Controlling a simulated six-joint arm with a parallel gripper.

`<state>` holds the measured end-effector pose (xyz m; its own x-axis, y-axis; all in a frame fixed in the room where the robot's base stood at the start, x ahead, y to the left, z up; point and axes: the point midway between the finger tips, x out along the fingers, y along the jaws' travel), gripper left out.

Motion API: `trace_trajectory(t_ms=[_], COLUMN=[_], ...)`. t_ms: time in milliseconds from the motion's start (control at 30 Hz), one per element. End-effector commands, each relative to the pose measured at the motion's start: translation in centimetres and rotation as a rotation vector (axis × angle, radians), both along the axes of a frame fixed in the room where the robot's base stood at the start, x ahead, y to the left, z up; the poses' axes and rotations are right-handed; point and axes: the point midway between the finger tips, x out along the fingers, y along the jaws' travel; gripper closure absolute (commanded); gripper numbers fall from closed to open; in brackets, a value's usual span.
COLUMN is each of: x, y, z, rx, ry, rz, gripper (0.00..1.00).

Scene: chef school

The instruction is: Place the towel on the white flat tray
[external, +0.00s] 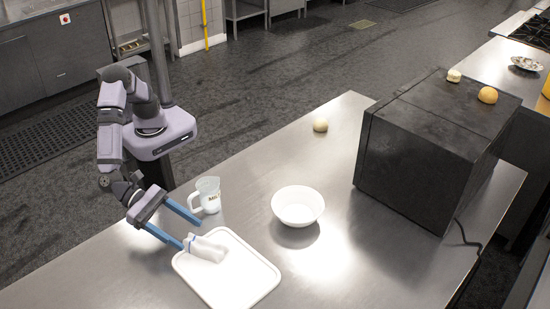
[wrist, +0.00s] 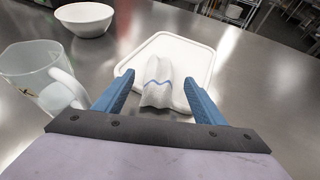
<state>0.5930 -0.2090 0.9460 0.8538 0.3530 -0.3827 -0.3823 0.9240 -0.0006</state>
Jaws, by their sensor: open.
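The towel (external: 205,248) is a white, folded cloth with a blue stripe. In the wrist view my gripper (wrist: 160,89) has one finger on each side of the towel. I cannot tell whether a fingertip touches it.
A clear measuring jug (external: 208,195) stands close beside my gripper; it is at the left in the wrist view (wrist: 38,75). A white bowl (external: 298,205) stands further right. A large dark box (external: 430,150) occupies the right of the steel table. A round bun (external: 320,125) lies at the back.

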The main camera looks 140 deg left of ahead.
Motion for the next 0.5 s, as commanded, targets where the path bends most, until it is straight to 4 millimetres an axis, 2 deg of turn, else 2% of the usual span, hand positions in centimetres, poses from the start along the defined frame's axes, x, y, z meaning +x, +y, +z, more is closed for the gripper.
trace_trajectory(t_ms=[200, 500], x=[-2.9, -4.5], y=[-1.3, -1.9], z=[1.3, 2.0], rx=[0.0, 0.0], ry=[-0.001, 0.0], rz=[-0.003, 0.0], gripper=[0.36, 0.36])
